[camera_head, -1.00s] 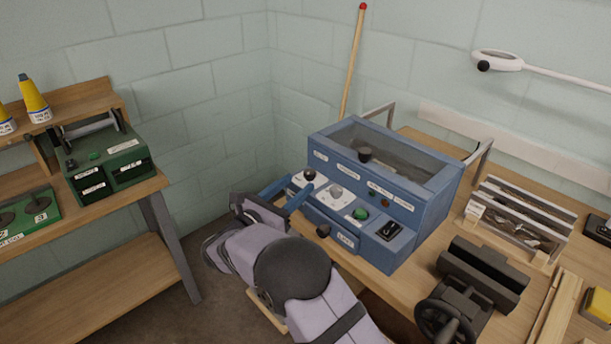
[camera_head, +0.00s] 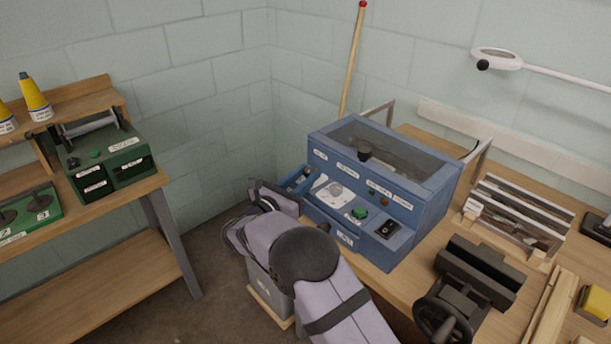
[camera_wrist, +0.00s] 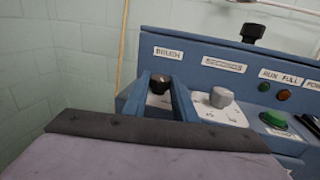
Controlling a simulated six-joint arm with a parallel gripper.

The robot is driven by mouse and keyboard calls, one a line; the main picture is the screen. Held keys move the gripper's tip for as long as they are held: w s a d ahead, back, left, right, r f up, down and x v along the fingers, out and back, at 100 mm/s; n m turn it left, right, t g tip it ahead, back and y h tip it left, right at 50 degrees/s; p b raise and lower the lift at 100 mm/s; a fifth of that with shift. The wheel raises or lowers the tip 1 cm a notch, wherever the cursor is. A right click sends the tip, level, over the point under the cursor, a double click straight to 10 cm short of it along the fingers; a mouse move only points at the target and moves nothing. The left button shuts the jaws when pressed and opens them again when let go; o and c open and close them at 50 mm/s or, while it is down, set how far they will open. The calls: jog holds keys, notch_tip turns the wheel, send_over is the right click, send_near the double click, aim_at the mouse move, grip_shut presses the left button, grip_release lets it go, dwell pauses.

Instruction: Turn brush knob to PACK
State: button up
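The blue machine (camera_head: 405,215) stands on the wooden bench. Its dark brush knob (camera_wrist: 159,84) is under a label that seems to read BRUSH in the wrist view. My gripper (camera_wrist: 159,92) has two blue fingers, one on each side of this knob in that view. The fingers look open, and I cannot tell whether they touch the knob. In the head view my gripper (camera_head: 303,180) is at the left end of the machine's front panel and largely hides the knob. The knob's pointer and position marks are not readable.
A grey knob (camera_wrist: 221,97) on a white plate is just right of the brush knob. A green button (camera_head: 359,213) and a black switch (camera_head: 388,229) are farther right. A dark knob (camera_head: 364,152) stands on the machine's top. A wooden pole (camera_head: 353,60) leans behind.

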jog(key=shift+d+y, duration=0.1)
jog(key=shift+y, duration=0.2)
jog(key=shift+d+n+t+y+b, duration=0.1)
jog(key=shift+n+t+y+b, duration=0.5)
jog(key=shift+n+y, duration=0.1)
jog(key=n+y+b, duration=0.1)
jog(key=t+y+b, duration=0.1)
jog(key=shift+s+d+f+n+y, duration=0.1)
jog(key=shift+d+n+y, duration=0.05)
jog(key=shift+n+y, duration=0.2)
jog(key=shift+n+t+y+b, duration=0.3)
jog(key=shift+n+y+b, duration=0.45)
jog(key=shift+y+b, duration=0.25)
jog(key=shift+r, duration=0.2)
jog(key=o, duration=1)
jog(key=shift+o, duration=0.2)
jog(key=shift+s+f, duration=0.1)
